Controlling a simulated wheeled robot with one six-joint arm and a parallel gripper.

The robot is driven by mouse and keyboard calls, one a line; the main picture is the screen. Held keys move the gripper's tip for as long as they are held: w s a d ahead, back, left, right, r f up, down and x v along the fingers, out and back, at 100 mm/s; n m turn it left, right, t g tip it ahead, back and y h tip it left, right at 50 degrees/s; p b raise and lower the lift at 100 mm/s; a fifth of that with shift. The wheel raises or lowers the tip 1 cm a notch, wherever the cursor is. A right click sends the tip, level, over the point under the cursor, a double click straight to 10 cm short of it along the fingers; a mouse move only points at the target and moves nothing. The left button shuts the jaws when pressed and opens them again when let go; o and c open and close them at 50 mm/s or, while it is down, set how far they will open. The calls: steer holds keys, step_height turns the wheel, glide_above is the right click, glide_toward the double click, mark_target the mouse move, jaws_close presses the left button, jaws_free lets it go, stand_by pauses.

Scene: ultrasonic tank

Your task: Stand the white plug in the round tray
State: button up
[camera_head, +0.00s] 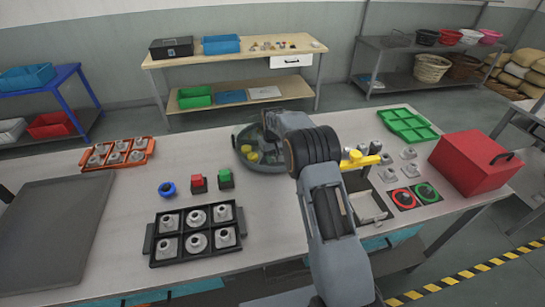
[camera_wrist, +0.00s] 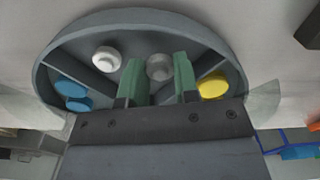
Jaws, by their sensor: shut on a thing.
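The round grey tray (camera_head: 262,169) stands at the back middle of the table, partly hidden by my arm. Its curved wall (camera_wrist: 150,17) and dividers show in the wrist view. My gripper (camera_wrist: 159,62) is over the tray, its two green fingers shut on a pale round plug (camera_wrist: 159,70), which looks grey-white in the shade. I cannot tell whether the held plug touches the tray floor. A second white plug (camera_wrist: 106,60) stands in the tray, left of the fingers. The head view hides the held plug behind my arm.
Blue discs (camera_wrist: 72,88) lie at the tray's left and a yellow one (camera_wrist: 212,85) right of the fingers. Red (camera_head: 198,182) and green (camera_head: 226,178) buttons stand left of my arm, by a black rack (camera_head: 150,245). A red box (camera_head: 470,165) stands right.

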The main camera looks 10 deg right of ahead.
steer(key=shift+f+b, duration=0.6)
steer(key=shift+f, duration=0.1)
stand_by(4.2)
steer(key=o, duration=1)
steer(key=shift+f, duration=0.1)
steer(key=shift+c, duration=0.2)
steer(key=shift+w+r, duration=0.1)
steer(key=shift+r, duration=0.3)
step_height(320, 180, up, 13)
steer(key=b, duration=0.1)
steer(key=shift+r, duration=0.1)
